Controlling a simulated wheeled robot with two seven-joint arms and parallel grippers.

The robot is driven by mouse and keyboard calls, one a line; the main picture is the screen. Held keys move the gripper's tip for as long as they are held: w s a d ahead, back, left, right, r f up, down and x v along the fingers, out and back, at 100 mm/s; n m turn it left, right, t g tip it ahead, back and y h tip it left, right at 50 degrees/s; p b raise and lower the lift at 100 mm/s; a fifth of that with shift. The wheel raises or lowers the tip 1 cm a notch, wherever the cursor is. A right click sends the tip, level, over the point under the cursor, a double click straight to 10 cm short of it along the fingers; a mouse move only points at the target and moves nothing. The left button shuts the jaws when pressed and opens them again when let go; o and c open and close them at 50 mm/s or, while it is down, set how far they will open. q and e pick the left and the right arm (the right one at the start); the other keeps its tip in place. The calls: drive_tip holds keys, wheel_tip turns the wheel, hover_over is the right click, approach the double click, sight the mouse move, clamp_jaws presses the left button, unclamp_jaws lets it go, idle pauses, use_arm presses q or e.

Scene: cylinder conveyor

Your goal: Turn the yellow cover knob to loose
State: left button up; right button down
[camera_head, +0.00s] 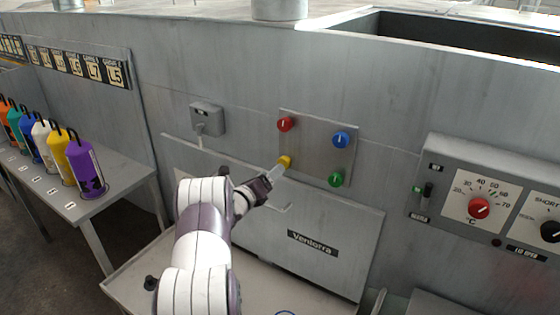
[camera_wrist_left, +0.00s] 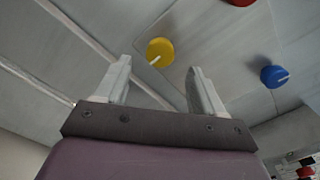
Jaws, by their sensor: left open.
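The yellow knob (camera_head: 285,161) sits at the lower left corner of a square grey panel (camera_head: 314,150) on the machine wall. My left gripper (camera_head: 277,172) points at it from the lower left, its tips close to the knob in the head view. In the left wrist view the yellow knob (camera_wrist_left: 160,51) shows beyond and between the two fingers of the left gripper (camera_wrist_left: 160,75), apart from them. The fingers are open and empty. A pale pointer mark on the knob slants to the lower left in that view. My right gripper is not in view.
A red knob (camera_head: 285,124), a blue knob (camera_head: 341,139) and a green knob (camera_head: 336,179) share the panel. A grey box (camera_head: 208,119) is at its left. The "Ventorra" cover (camera_head: 330,255) is below. Coloured cylinders stand on a side table (camera_head: 110,195) at left.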

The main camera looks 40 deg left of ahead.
sight(284, 163)
use_arm(q)
drive_tip(key=w+p, duration=0.1)
drive_tip(key=w, duration=0.5)
drive_tip(key=shift+w+a, duration=0.15)
drive_tip(key=shift+w, duration=0.1)
drive_tip(key=c, duration=1.1)
